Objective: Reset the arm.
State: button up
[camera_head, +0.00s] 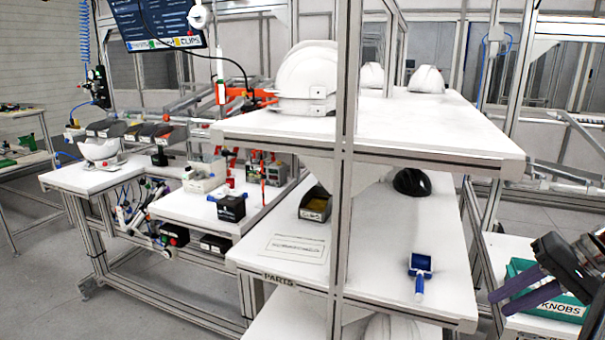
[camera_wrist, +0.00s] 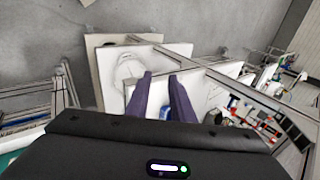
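My gripper (camera_head: 499,303) is at the right edge of the head view, its two purple fingers pointing left, in front of the green bin marked KNOBS (camera_head: 563,306). Part of my arm is cut off by the frame edge. In the wrist view my gripper (camera_wrist: 160,76) shows two purple fingers standing apart with a gap between them. Nothing is held between them; shelf surfaces show beyond.
A shelf rack (camera_head: 440,132) stands left of my gripper, with white helmet shells (camera_head: 308,72) on top. Its lower shelf holds a blue-handled tool (camera_head: 420,268), a dark helmet shell (camera_head: 412,182) and a parts bin (camera_head: 315,206). A workbench (camera_head: 85,180) stands further left; floor there is clear.

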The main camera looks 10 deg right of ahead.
jog(key=s+a+f+m+g+h, duration=0.2)
jog(key=s+a+f+h, duration=0.1)
jog(key=f, duration=0.4)
jog(key=s+a+r+n+t+h, duration=0.1)
jog(key=a+n, duration=0.4)
jog(key=a, duration=1)
jog(key=s+a+r+n+t+h, duration=0.1)
jog(key=a+n, duration=0.3)
jog(key=a, duration=1.2)
jog(key=shift+s+n+t, duration=0.3)
jog(key=shift+n+t, duration=0.1)
